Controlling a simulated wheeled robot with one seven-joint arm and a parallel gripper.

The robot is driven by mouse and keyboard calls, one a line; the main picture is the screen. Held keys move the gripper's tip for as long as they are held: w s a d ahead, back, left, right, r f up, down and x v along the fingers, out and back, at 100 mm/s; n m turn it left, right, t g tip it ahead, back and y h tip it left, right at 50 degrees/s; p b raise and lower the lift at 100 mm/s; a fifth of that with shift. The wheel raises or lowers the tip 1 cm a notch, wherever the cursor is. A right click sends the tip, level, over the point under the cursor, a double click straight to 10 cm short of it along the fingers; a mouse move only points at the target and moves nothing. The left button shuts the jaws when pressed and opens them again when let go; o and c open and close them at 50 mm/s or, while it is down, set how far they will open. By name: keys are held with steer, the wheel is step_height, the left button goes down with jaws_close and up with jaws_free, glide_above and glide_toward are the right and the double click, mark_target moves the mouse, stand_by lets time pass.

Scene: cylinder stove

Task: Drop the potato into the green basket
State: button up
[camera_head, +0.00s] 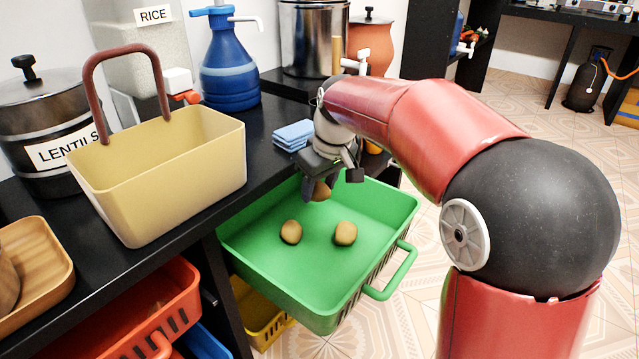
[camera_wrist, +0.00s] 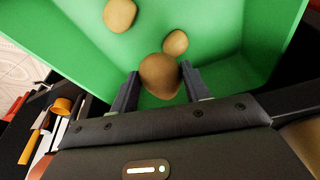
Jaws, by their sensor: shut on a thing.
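My gripper (camera_head: 321,187) is shut on a brown potato (camera_head: 322,191), over the back part of the green basket (camera_head: 388,198). In the wrist view the held potato (camera_wrist: 160,76) sits between the two fingers of my gripper (camera_wrist: 160,84), with the green basket (camera_wrist: 222,32) behind it. Two other potatoes lie on the basket floor, one on the left (camera_head: 291,232) and one on the right (camera_head: 345,233). They also show in the wrist view, one (camera_wrist: 119,15) at the top left and one (camera_wrist: 175,42) just beyond the held potato. The exact height of the held potato above the floor is hard to tell.
The green basket is pulled out from under the black counter (camera_head: 196,225). A yellow basket (camera_head: 157,190) with a brown handle stands on the counter at left. Folded blue cloths (camera_head: 293,136) lie near the arm. An orange basket (camera_head: 150,320) is at lower left.

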step_height(320, 180, down, 4)
steer(key=b, duration=0.3)
steer(key=shift+f, duration=0.15)
steer(key=o, duration=1.1)
